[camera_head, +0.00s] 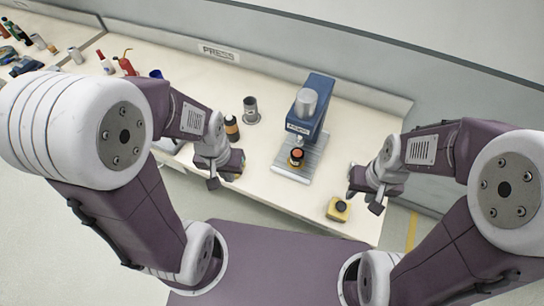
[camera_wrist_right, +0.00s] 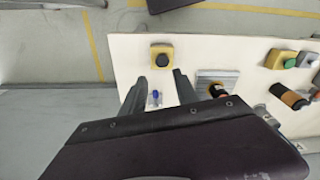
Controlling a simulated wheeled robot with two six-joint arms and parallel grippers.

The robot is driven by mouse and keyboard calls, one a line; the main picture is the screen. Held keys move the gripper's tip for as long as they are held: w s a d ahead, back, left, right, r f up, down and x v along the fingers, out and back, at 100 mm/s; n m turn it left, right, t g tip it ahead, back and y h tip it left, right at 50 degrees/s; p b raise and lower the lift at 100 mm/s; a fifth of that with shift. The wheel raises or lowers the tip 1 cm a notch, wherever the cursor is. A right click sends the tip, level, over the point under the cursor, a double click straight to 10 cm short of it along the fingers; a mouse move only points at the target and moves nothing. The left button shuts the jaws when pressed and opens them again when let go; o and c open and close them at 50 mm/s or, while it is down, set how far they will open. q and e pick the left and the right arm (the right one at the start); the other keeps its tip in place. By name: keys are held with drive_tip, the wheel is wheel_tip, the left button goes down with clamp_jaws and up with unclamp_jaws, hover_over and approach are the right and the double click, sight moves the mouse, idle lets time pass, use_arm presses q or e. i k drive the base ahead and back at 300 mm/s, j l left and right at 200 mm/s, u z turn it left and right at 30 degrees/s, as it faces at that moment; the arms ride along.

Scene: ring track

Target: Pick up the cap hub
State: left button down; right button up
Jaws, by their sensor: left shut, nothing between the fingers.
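No part is labelled as the cap hub. A small blue-and-white piece (camera_wrist_right: 155,97) stands on the bench between the fingers of my right gripper (camera_wrist_right: 159,82) in the right wrist view; it may be the cap hub. My right gripper is open, with the fingers apart on either side of it in the picture and no visible contact. In the head view my right gripper (camera_head: 364,198) hangs at the right end of the bench and hides that spot. My left gripper (camera_head: 222,180) is shut and empty over the front edge of the bench.
A yellow box with a black button (camera_head: 338,208) sits beside my right gripper. The blue press (camera_head: 312,105) stands between the arms, with an orange-and-black part (camera_head: 296,157) on its plate. A dark cylinder (camera_head: 232,128) and a grey holder (camera_head: 251,110) stand left of it.

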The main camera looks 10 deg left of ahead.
sight(295, 162)
drive_tip(key=j+z, duration=0.15)
drive_tip(key=j, duration=0.3)
drive_tip(key=k+j+z, duration=0.15)
drive_tip(key=j, duration=0.25)
drive_tip(key=j+z, duration=0.15)
drive_tip(key=j, duration=0.3)
drive_tip(key=k+j+z, duration=0.1)
drive_tip(key=j, duration=0.3)
